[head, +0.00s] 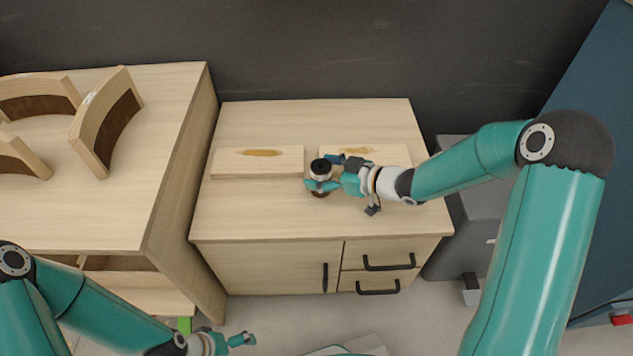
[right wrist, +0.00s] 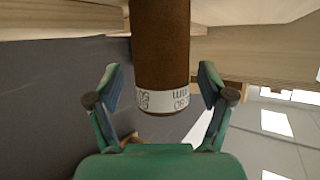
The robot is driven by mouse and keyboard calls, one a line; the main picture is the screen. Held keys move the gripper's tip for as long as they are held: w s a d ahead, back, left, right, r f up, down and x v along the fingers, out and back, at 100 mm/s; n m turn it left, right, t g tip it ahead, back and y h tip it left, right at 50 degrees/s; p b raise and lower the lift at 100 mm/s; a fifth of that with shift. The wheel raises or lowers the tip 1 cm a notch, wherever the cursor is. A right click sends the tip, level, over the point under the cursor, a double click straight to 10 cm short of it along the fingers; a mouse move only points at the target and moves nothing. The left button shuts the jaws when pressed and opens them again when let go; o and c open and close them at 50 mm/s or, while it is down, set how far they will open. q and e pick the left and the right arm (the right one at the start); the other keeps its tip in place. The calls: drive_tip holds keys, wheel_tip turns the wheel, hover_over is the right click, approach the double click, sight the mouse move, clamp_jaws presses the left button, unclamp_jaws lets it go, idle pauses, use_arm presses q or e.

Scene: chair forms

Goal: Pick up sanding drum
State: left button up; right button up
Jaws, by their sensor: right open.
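The sanding drum (head: 320,167) stands upright on the light wood cabinet top, in front of two low wood blocks. Its top is black and white. In the right wrist view the drum (right wrist: 160,45) is a brown cylinder with a white printed band, seen between the two fingers. My right gripper (head: 324,173) is at the drum, coming from the right; it also shows in the right wrist view (right wrist: 161,88). It is open, with gaps on both sides of the drum. My left gripper (head: 243,340) is low, in front of the cabinet, away from the drum; its opening is unclear.
The two wood blocks, left (head: 257,162) and right (head: 385,153), have brownish patches on top. A taller wood table (head: 110,215) at the left carries curved wood forms (head: 105,120). The cabinet top (head: 260,215) is clear at the front left. A dark wall stands behind.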

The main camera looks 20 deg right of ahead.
drive_tip(key=shift+w+a+f, duration=0.1)
drive_tip(key=shift+w+a, duration=0.05)
drive_tip(key=shift+w, duration=0.05)
drive_tip(key=c, duration=1.5)
